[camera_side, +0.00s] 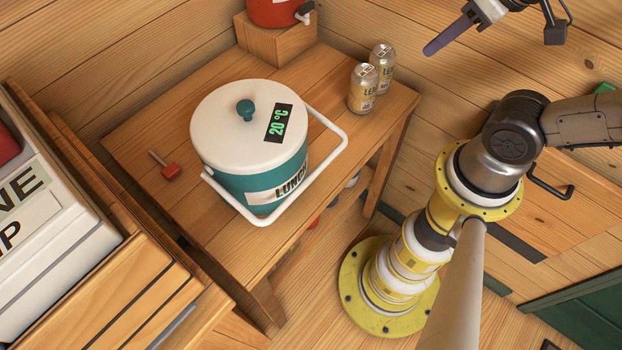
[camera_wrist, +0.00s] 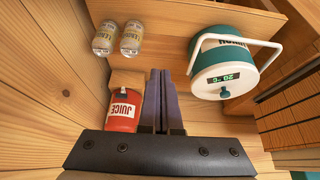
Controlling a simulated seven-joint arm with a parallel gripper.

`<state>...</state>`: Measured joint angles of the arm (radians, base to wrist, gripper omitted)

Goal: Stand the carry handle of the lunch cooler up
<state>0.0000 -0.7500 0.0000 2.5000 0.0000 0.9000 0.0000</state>
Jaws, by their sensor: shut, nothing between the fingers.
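The lunch cooler (camera_side: 235,178) is a teal tub with a white lid, a teal knob and a green "20 °C" display; it stands on the wooden table. Its white carry handle (camera_side: 318,172) is folded down, its crossbar out past the front-right side of the tub. In the wrist view the cooler (camera_wrist: 205,50) is at upper right, with the handle (camera_wrist: 240,39) looping beyond its far side. My gripper (camera_side: 432,48) is high at the upper right in the side view, clear of the cooler and handle. Its dark purple fingers (camera_wrist: 161,74) are together and empty.
Two cans (camera_side: 372,75) stand on the table's back right. A red juice container (camera_side: 277,10) sits on a wooden block (camera_side: 275,42) behind the cooler. A small red object with a stick (camera_side: 171,171) lies left of the cooler. A white box (camera_side: 50,220) is at far left.

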